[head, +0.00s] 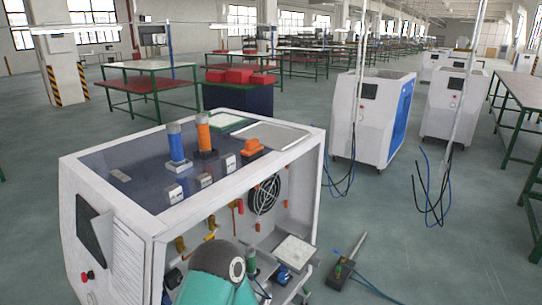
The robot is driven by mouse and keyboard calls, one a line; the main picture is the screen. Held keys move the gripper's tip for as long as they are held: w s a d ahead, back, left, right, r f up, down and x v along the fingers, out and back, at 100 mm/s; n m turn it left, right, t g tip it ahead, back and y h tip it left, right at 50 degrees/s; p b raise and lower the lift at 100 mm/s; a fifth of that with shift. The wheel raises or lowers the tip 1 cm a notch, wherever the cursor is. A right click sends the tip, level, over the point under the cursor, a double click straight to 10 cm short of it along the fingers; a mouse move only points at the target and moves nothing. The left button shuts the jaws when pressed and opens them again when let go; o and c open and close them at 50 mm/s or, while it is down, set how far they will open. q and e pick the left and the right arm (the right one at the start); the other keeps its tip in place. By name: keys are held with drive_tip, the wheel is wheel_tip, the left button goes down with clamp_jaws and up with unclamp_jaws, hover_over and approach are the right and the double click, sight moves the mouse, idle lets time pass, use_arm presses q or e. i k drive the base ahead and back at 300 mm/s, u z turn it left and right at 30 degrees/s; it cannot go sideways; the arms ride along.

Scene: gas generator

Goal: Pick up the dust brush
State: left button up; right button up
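I cannot make out the dust brush for certain. A small orange object (252,147), perhaps the brush, lies on the dark top of the white generator housing (200,190), near its right side. Too little detail shows to tell bristles. A blue cylinder (176,142) and an orange cylinder (203,132) stand upright on the same top, left of the orange object. A teal and grey rounded part, which looks like one of my arm links, shows at the bottom centre. No gripper fingers can be made out, and nothing is seen held.
Several small white blocks (173,193) and a shallow metal tray (272,137) are on the housing top. The open front shows a black fan (264,194) and pipe fittings. A tool with a hose (345,266) is at the lower right.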

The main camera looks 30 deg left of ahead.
sight(253, 150)
drive_tip(key=z, duration=0.8)
drive_tip(key=k, duration=0.9)
drive_tip(key=z, duration=1)
drive_tip(key=i, duration=0.35)
drive_tip(key=u, duration=0.65)
drive_tip(key=i, duration=1.55)
drive_tip(key=u, duration=1.05)
drive_tip(key=i, duration=1.15)
drive_tip(key=u, duration=1.2)
drive_tip(key=i, duration=0.65)
drive_tip(key=u, duration=0.4)
drive_tip(key=k, duration=0.9)
drive_tip(key=u, duration=0.2)
drive_tip(key=i, duration=0.65)
drive_tip(key=z, duration=0.05)
